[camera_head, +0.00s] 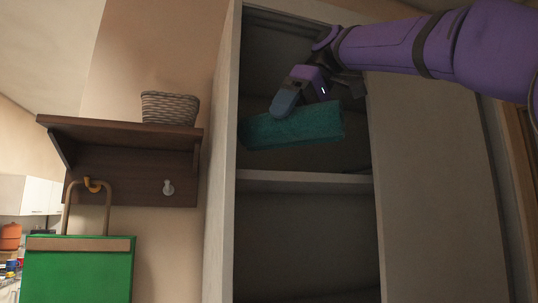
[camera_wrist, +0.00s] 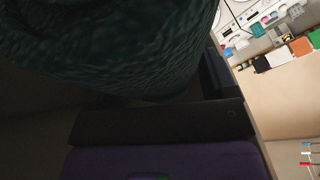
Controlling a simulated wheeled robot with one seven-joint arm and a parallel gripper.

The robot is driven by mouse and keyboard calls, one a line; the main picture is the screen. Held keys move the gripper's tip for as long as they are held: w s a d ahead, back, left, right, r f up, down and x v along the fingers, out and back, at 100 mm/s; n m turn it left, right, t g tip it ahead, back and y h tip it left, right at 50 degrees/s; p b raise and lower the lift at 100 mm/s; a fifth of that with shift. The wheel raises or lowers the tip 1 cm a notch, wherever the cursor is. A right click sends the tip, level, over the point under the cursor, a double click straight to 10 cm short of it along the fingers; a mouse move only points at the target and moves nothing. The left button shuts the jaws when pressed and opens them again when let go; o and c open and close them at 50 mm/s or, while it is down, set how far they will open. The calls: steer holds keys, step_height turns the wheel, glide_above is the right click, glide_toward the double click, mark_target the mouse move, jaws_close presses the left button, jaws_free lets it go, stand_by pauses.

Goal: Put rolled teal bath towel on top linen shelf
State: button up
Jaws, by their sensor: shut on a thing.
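The rolled teal bath towel (camera_head: 300,126) is in my gripper (camera_head: 303,108), inside the upper opening of a tall grey cabinet. My gripper is shut on the towel, with a finger over its upper side. The towel lies roughly level, its right end a little higher, above the linen shelf board (camera_head: 300,179). A dark gap shows between the towel and the board.
The cabinet's left side wall (camera_head: 222,150) and right panel (camera_head: 430,180) bound the opening. The compartment below the board looks dark and empty. At left, a brown wall shelf (camera_head: 125,130) holds a woven basket (camera_head: 170,107); a green bag (camera_head: 78,270) hangs from its hook.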

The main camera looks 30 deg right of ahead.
steer(key=w+d, duration=0.1)
steer(key=w, duration=0.3)
steer(key=w+d, duration=0.1)
steer(key=w, duration=0.3)
steer(key=w+d, duration=0.1)
steer(key=w, duration=0.4)
steer(key=shift+d, duration=0.4)
steer(key=shift+f, duration=1.75)
steer(key=shift+f, duration=0.1)
steer(key=o, duration=1.1)
steer(key=shift+w, duration=0.1)
steer(key=shift+o, duration=0.2)
steer(key=shift+d+r, duration=0.15)
steer(key=shift+r, duration=0.3)
steer(key=v, duration=0.6)
steer(key=shift+s+d+r, duration=0.2)
steer(key=shift+s+r, duration=0.05)
